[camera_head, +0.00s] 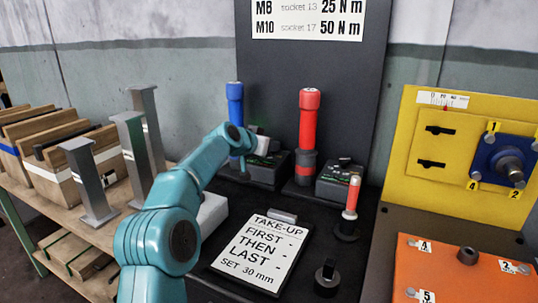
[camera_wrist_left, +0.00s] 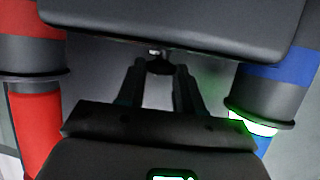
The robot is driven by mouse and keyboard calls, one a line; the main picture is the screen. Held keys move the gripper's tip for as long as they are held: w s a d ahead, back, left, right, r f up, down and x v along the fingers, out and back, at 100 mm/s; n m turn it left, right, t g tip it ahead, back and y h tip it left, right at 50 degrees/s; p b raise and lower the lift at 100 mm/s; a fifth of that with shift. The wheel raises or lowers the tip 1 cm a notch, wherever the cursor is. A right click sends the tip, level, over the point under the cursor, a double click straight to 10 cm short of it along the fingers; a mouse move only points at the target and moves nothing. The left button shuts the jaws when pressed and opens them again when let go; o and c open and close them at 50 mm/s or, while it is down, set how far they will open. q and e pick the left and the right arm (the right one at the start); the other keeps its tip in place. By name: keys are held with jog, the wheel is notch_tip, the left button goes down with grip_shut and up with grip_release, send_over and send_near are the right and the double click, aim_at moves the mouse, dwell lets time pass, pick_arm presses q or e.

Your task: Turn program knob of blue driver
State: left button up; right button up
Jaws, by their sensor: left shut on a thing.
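The blue driver (camera_head: 235,110) stands upright in a dark dock (camera_head: 266,170) at the back of the black bench. It also shows at the right of the left wrist view (camera_wrist_left: 272,88), beside a bright green glowing ring. My left gripper (camera_head: 252,147) is over this dock, with its fingers mostly hidden by my teal arm in the head view. In the left wrist view, my gripper's fingertips (camera_wrist_left: 158,76) are on both sides of the small dark program knob (camera_wrist_left: 160,65), shut on it. The knob's marking is too small to read. My right gripper is not in view.
A red driver (camera_head: 308,120) stands close to the right, with its own dark dock (camera_head: 340,181). A small red-tipped tool (camera_head: 352,192) and a white instruction card (camera_head: 260,250) are nearer. A yellow panel (camera_head: 415,170) and grey metal posts (camera_head: 88,180) flank the bench.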

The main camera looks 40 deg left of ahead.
pick_arm(q)
jog(key=shift+s+a+f+m+h, duration=0.1)
jog(key=shift+s+f+m+h, duration=0.1)
jog(key=shift+m+h, duration=0.2)
dwell(0.4)
jog(key=o, duration=0.9)
jog(key=shift+o, duration=0.2)
jog(key=shift+s+r, duration=0.1)
jog(key=shift+r, duration=0.05)
jog(key=b+v, duration=0.3)
jog(key=v, duration=1.3)
jog(key=shift+s, duration=0.15)
